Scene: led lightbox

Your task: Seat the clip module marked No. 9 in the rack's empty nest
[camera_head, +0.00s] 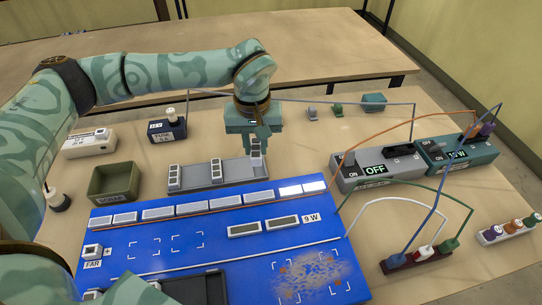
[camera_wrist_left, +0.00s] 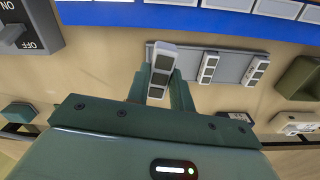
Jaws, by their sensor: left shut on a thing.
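My left gripper (camera_head: 255,137) points down and is shut on a white clip module (camera_head: 257,152) with dark windows. The module is at the right end of the grey rack (camera_head: 238,176); I cannot tell whether it touches the rack. In the left wrist view the module (camera_wrist_left: 162,68) sits between the fingers (camera_wrist_left: 160,92) and overlaps the end of the rack (camera_wrist_left: 230,66). Two similar modules stand in the rack, one at its left end (camera_head: 174,176) and one near its middle (camera_head: 216,171). My right gripper is not in view.
The blue board (camera_head: 200,255) with a row of light tiles lies in front of the rack. A green bin (camera_head: 113,182) stands left, and a grey switch box (camera_head: 378,170) reading OFF stands right. Wires arch above the right side. Small clips (camera_head: 337,110) lie behind.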

